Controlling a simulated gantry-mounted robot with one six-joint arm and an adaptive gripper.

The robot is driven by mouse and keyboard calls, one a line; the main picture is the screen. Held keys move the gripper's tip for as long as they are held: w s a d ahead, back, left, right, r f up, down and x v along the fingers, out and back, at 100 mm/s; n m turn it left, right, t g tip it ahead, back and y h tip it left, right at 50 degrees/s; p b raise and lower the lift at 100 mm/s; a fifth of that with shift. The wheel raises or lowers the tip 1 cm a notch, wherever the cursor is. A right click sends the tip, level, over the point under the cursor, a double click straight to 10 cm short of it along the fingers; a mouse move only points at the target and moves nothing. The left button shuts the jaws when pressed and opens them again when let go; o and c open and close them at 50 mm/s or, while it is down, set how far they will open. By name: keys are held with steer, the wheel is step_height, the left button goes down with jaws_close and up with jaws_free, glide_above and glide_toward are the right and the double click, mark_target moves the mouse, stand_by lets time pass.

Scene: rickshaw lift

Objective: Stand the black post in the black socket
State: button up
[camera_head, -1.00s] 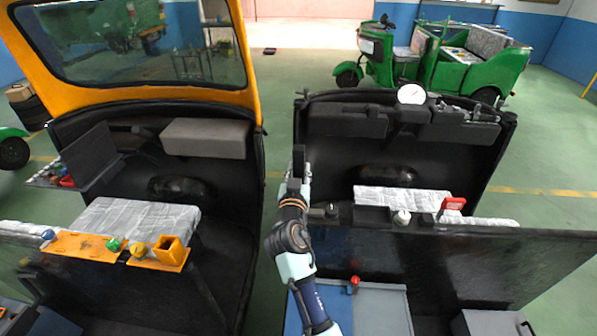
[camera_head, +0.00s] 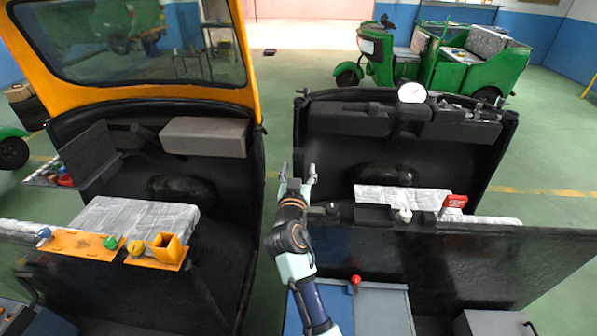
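My gripper (camera_head: 299,170) is at the left edge of the right-hand black cab, with its two pale fingers spread apart and pointing away from the camera.
A pale knob (camera_head: 403,215) and a red block (camera_head: 453,202) are right of the black piece. The silver pad (camera_head: 390,195) lies behind them. A white round gauge (camera_head: 411,93) tops the dash. At left, a yellow holder (camera_head: 169,249) stands on an orange panel (camera_head: 85,245).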

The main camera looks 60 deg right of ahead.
steer(key=shift+f, duration=0.1)
steer(key=v, duration=1.2)
stand_by(0.5)
steer(key=w+a+f+n+t+y, duration=0.2)
steer(key=a+n+y, duration=0.5)
steer(key=a, duration=1.2)
steer(key=w+a+f+n+t+y, duration=0.1)
steer(key=a+n+t+y, duration=0.55)
steer(key=a, duration=1.25)
steer(key=s+a+r+g+y+p, duration=0.2)
steer(key=a+r+y+p, duration=0.2)
step_height(320, 180, up, 21)
steer(key=p, duration=2.1)
steer(key=shift+d+r+h+p, duration=0.2)
steer(key=shift+d+h+p, duration=0.15)
steer(key=shift+p, duration=0.05)
